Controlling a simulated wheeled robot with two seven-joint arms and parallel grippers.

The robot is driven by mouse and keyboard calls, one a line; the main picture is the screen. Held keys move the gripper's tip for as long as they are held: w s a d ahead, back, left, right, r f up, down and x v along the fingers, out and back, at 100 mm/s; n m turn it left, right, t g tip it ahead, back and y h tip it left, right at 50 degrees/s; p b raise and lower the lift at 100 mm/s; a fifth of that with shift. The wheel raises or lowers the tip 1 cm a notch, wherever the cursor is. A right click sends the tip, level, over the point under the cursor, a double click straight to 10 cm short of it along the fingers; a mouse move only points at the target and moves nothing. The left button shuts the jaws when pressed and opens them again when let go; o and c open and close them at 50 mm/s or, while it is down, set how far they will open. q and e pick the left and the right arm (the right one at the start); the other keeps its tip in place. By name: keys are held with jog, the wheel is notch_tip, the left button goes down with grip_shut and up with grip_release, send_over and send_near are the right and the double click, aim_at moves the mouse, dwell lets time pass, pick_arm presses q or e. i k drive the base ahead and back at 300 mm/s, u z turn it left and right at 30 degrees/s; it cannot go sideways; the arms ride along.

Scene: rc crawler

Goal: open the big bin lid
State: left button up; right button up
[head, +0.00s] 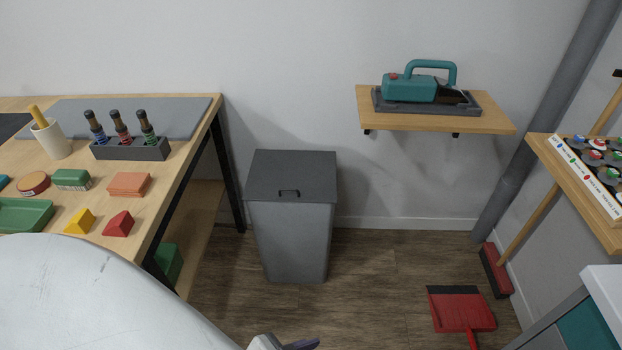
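The big bin (290,240) is a tall grey bin standing on the wooden floor against the back wall, right of the workbench. Its dark grey lid (294,170) lies flat and closed on top. No other gripper shows.
The workbench (165,205) with blocks and bottles stands at left. A wall shelf (490,118) holds a teal machine (420,85). A red dustpan (462,312) and a broom (495,270) are on the floor at right. The floor before the bin is clear.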

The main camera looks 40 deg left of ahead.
aim_at(301, 176)
jog(key=u, duration=0.75)
jog(key=i, duration=0.9)
jog(key=u, duration=1)
